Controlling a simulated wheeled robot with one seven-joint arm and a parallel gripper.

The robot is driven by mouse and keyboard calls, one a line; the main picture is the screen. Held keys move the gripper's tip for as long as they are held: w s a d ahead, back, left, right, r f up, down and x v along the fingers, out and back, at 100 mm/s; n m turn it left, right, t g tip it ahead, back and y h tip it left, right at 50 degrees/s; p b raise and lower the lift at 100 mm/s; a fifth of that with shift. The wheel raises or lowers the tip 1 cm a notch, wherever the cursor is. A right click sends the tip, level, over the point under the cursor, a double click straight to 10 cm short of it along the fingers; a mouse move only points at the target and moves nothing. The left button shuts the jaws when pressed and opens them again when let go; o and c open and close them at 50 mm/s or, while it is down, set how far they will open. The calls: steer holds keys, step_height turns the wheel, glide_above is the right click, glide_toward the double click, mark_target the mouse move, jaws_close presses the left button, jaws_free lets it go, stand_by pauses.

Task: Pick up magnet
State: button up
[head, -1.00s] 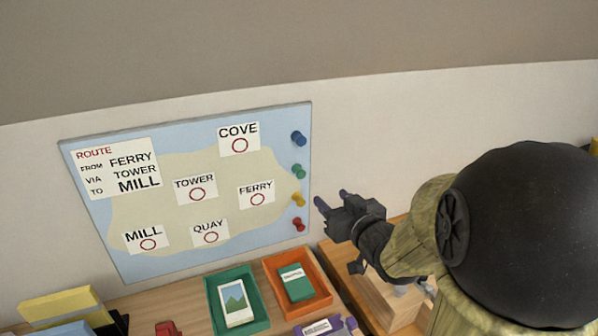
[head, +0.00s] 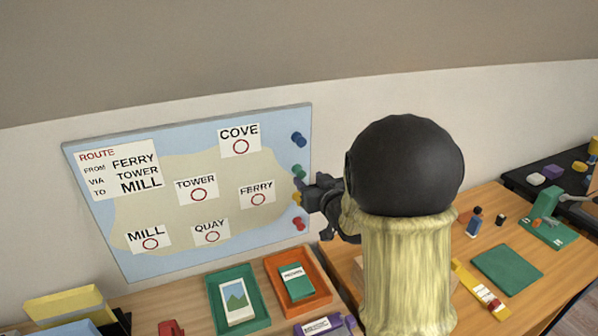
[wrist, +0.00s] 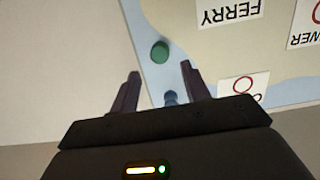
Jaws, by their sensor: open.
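The board carries a column of round magnets on its right edge: blue (head: 299,139), green (head: 298,171), yellow (head: 297,198) and red (head: 299,223). My gripper (head: 301,191) is at that edge, close to the green and yellow magnets and partly covering the yellow one. In the wrist view my gripper (wrist: 160,70) is open and empty. The green magnet (wrist: 160,52) shows just beyond the fingertips, midway between them. The blue magnet (wrist: 170,98) shows between the fingers, partly hidden by the gripper body. I cannot tell whether any finger touches a magnet.
The map board (head: 120,232) has place cards and a route card (head: 117,170). Below are a green tray (head: 213,305), an orange tray (head: 325,294) and a purple item (head: 325,326). A desk (head: 470,263) with small objects stands right. The wall beside the board is bare.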

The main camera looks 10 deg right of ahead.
mark_target(302, 174)
steer(key=shift+w+a, duration=0.1)
steer(key=shift+p+x, duration=0.65)
steer(key=shift+x, duration=1.9)
steer(key=shift+f, duration=0.15)
steer(key=c, duration=0.9)
